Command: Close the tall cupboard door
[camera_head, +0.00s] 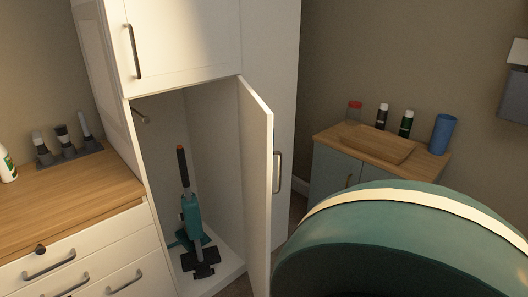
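The tall white cupboard (205,85) stands in the middle of the head view. Its lower door (256,185) is hinged on the right and stands open, swung out toward me. A dark vertical handle (278,172) shows at the right of this door. Inside the open compartment stands a teal and black upright cleaner (190,215). The upper door (180,40), with its own dark handle (133,50), is shut. Neither of my grippers shows in the view.
A large teal rounded thing with a cream band (400,235) fills the lower right, close to the door. A wood-topped drawer unit (70,205) stands at the left. A low cabinet (335,165) with bottles and a tray stands at the back right.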

